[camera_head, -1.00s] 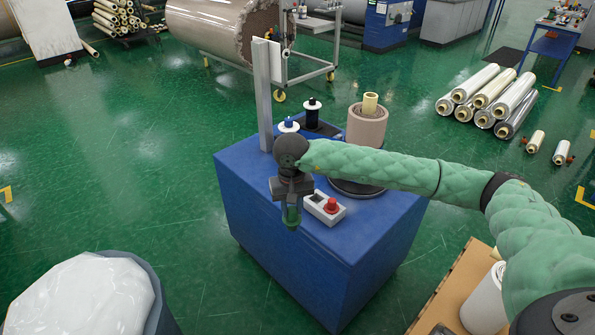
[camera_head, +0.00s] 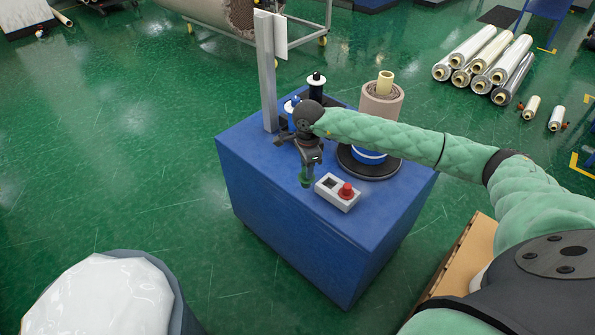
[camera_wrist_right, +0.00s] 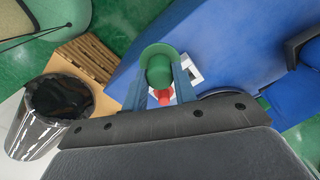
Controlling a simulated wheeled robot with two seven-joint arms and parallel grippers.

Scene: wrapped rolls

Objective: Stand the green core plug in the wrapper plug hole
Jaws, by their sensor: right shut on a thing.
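The green core plug (camera_head: 305,178) is held in my right gripper (camera_head: 308,167), which points down over the blue wrapper cabinet (camera_head: 290,235). In the right wrist view the plug (camera_wrist_right: 159,66) shows its wide green flange and rounded body between the two fingers of the gripper (camera_wrist_right: 161,86). On the cabinet top, just right of the plug, is a light control box (camera_head: 338,193) with a red button (camera_head: 346,190) and a dark square. I cannot make out the plug hole for certain. My left gripper is not in view.
A wrapped roll (camera_head: 382,101) stands on the black turntable (camera_head: 370,166) behind my right arm. A grey post (camera_head: 266,75) rises at the cabinet's back left, near black and blue spools. A white-lined bin (camera_head: 100,295) is at front left.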

